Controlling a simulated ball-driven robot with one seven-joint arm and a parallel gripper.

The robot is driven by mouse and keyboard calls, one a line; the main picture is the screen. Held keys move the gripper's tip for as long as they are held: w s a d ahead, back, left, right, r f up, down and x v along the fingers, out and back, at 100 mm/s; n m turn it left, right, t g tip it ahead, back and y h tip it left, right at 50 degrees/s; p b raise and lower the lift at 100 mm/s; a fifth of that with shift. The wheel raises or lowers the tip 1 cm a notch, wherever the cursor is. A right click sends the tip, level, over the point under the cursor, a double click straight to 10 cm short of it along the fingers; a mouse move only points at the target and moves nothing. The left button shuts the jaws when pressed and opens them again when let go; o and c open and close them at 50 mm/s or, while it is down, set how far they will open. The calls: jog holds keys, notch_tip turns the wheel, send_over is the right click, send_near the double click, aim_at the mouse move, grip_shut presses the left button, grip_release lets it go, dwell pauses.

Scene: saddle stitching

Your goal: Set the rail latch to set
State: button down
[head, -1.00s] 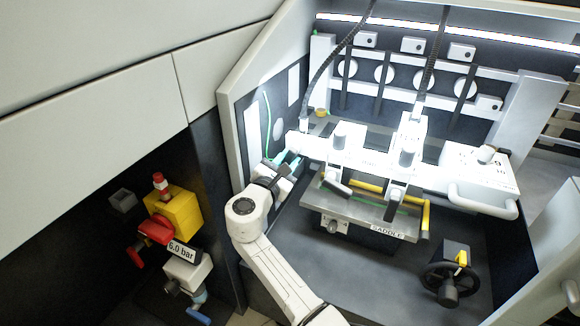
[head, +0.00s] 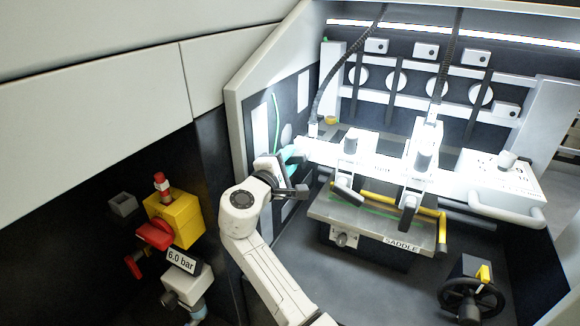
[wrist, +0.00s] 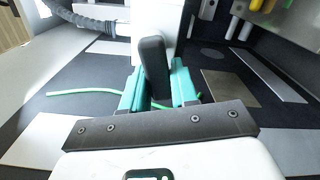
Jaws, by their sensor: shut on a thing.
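My gripper (wrist: 155,90) has teal fingers, which stand on both sides of an upright black handle (wrist: 153,58) in the wrist view. It is shut on this handle, which stands in front of a white block. In the head view my gripper (head: 291,155) is at the left end of the white rail (head: 318,152), by the side wall. The handle itself is hidden or too small to tell there. I see no readable latch marking, so I cannot tell its setting.
Below is the saddle table (head: 365,215) with a yellow bar. A handwheel (head: 472,298) stands at lower right. A yellow valve unit (head: 173,217) with red handle is at left.

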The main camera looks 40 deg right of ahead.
jog(key=shift+r+m+b, duration=0.1)
jog(key=shift+m+b, duration=0.2)
jog(key=shift+m, duration=0.4)
jog(key=c, duration=1)
grip_release()
jog(key=shift+o, duration=0.2)
jog(key=shift+a+r, duration=0.1)
jog(key=p+v, duration=0.2)
jog(key=v, duration=0.8)
jog(key=shift+a, duration=0.3)
jog(key=shift+s, duration=0.1)
